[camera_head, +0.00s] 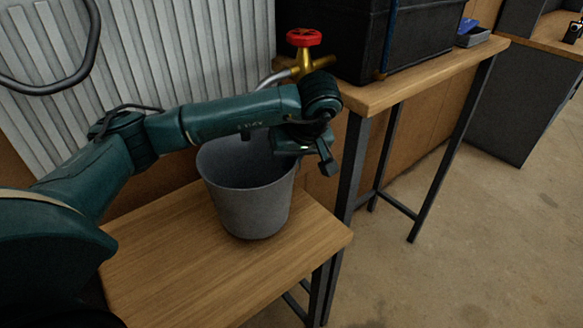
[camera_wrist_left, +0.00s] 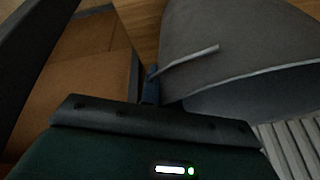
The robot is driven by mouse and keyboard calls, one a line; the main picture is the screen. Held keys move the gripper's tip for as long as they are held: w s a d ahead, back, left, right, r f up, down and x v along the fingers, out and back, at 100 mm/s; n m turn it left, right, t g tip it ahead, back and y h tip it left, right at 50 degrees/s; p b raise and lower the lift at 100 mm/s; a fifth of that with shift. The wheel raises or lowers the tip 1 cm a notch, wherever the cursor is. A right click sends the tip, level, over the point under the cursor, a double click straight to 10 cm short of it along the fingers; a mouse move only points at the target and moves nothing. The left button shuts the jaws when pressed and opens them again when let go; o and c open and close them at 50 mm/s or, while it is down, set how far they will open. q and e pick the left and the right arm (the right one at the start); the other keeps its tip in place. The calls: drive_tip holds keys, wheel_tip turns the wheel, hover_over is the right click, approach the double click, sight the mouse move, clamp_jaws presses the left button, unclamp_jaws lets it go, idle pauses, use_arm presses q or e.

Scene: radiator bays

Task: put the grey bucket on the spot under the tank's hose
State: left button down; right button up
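The grey bucket (camera_head: 248,208) appears upright on the low wooden table (camera_head: 185,270), near its right end. Its outer wall (camera_wrist_left: 240,38) and open mouth also show in the left wrist view. My left gripper (camera_head: 308,152) is at the bucket's right rim, with a finger pointing down there. A bluish finger (camera_wrist_left: 150,88) lies close beside the bucket wall; whether the fingers are apart or gripping the rim is unclear. The black tank (camera_head: 345,32) has a brass valve with a red handwheel (camera_head: 304,37) and a silver hose (camera_head: 273,78), partly behind my arm. No marked spot is visible.
The tank stands on a taller wooden table (camera_head: 440,70) with dark metal legs, right beside the low one. A ribbed radiator (camera_head: 195,45) stands behind the low table. A blue item (camera_head: 470,30) lies by the tank. The floor at right is clear.

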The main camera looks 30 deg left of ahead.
use_arm(q)
wheel_tip(320, 180, down, 3)
drive_tip(key=shift+r, duration=0.1)
drive_tip(key=c, duration=1.6)
unclamp_jaws()
drive_tip(key=v, duration=1.2)
drive_tip(key=shift+r+p, duration=0.1)
drive_tip(key=shift+p, duration=0.25)
drive_tip(key=shift+d, duration=0.1)
